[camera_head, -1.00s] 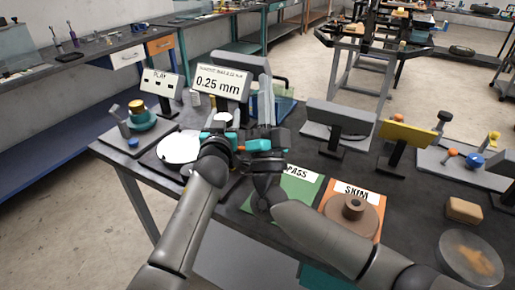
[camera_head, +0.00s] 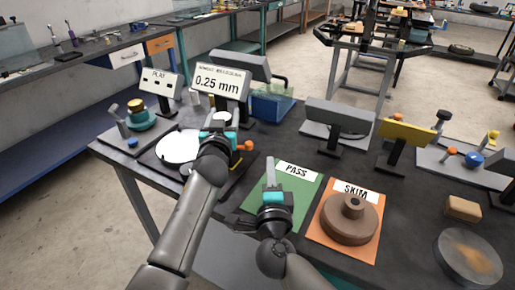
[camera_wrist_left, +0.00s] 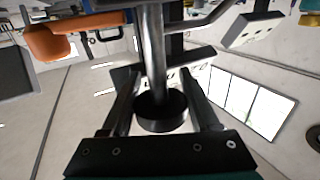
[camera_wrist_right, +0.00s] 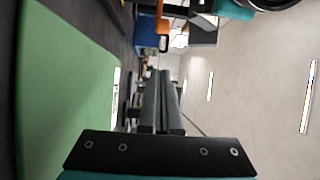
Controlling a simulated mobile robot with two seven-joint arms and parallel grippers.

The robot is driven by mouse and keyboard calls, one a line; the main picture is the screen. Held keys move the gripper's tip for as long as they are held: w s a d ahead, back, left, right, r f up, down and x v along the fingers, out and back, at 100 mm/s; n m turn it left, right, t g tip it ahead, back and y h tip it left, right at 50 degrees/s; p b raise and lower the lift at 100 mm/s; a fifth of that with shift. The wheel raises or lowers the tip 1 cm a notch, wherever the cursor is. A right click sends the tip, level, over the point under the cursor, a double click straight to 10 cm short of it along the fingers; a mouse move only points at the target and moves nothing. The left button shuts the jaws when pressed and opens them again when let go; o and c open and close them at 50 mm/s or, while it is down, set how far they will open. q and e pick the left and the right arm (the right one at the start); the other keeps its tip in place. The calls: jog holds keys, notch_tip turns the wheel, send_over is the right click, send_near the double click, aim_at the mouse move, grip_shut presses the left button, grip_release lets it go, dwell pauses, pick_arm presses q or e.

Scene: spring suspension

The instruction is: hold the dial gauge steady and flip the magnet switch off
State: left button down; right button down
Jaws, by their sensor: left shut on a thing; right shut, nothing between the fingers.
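My left gripper (camera_head: 220,134) is at the gauge stand beside a white disc (camera_head: 178,147). In the left wrist view its fingers close on a dark round part on a metal post (camera_wrist_left: 155,55), apparently of the dial gauge; the arm hides most of the gauge in the head view. An orange knob (camera_head: 247,145) sticks out right of the left gripper; an orange part (camera_wrist_left: 48,43) shows in the left wrist view. Whether either is the magnet switch I cannot tell. My right gripper (camera_head: 270,168) is shut and empty over the green PASS mat (camera_head: 306,190), apart from the stand.
A display reading 0.25 mm (camera_head: 220,84) and a PLAY panel (camera_head: 160,82) stand behind the stand. A brown round weight (camera_head: 350,222) sits on the orange SKIM mat (camera_head: 372,252). A blue bin (camera_head: 270,106) is at the back.

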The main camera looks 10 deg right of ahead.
jog(key=w, duration=0.3)
jog(key=w+d, duration=0.1)
jog(key=w, duration=0.5)
jog(key=shift+w+d+r, duration=0.15)
jog(key=shift+w+r, duration=0.1)
jog(key=shift+w, duration=0.05)
jog(key=shift+a+f, duration=0.1)
jog(key=shift+a, duration=0.25)
jog(key=shift+s+a+f, duration=0.1)
jog(key=shift+s+a, duration=0.35)
jog(key=shift+a, duration=0.25)
jog(key=shift+s+a, duration=0.4)
jog(key=shift+a, duration=0.25)
jog(key=shift+s+a+m+h, duration=0.15)
jog(key=shift+s+m+h, duration=0.2)
jog(key=shift+h, duration=0.3)
jog(key=shift+s+a+m+h, duration=0.2)
jog(key=shift+m+h, duration=0.15)
jog(key=shift+h, duration=0.3)
